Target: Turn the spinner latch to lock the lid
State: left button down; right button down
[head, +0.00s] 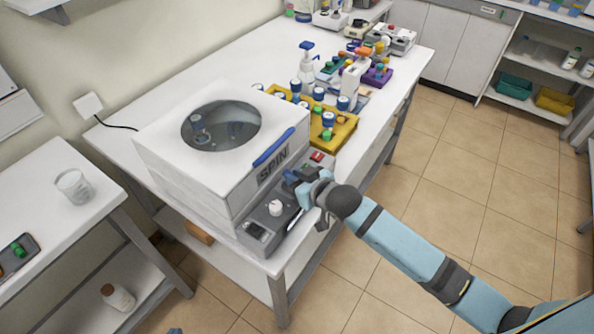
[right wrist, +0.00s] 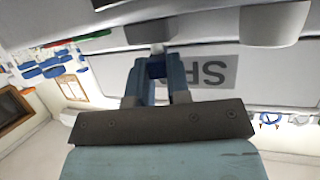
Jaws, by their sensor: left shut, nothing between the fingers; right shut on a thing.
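The spinner is a white box-shaped machine with a SPIN label (head: 273,172) on its front. Its white lid (head: 175,125) with a round dark window is down, and a long blue handle (head: 273,147) lies along the lid's front edge. My right gripper (head: 297,182) is at the machine's front, above the grey control panel. In the right wrist view its fingers (right wrist: 157,72) are shut on a small part just below the upside-down label (right wrist: 209,68); it appears to be the spinner latch, mostly hidden by the fingers. My left gripper is not in view.
The grey control panel has a white knob (head: 276,208), a small display (head: 255,230) and a red switch (head: 317,156). A yellow tray (head: 347,130) with several capped bottles stands behind the machine. A side table (head: 45,205) holds a glass beaker (head: 74,186). The tiled floor at right is clear.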

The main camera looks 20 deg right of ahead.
jog(key=shift+s+a+m+t+h+p, duration=0.15)
jog(key=shift+m+t+h+p, duration=0.1)
jog(key=shift+m+h, duration=0.45)
jog(key=shift+w+a+m+t+h+p, duration=0.15)
jog(key=shift+m+h+p, duration=0.1)
jog(key=shift+m+h, duration=0.4)
jog(key=shift+h, duration=0.35)
jog(key=c, duration=1.1)
grip_release()
jog(key=b+v, duration=0.1)
jog(key=v, duration=1.3)
jog(key=shift+f, duration=0.15)
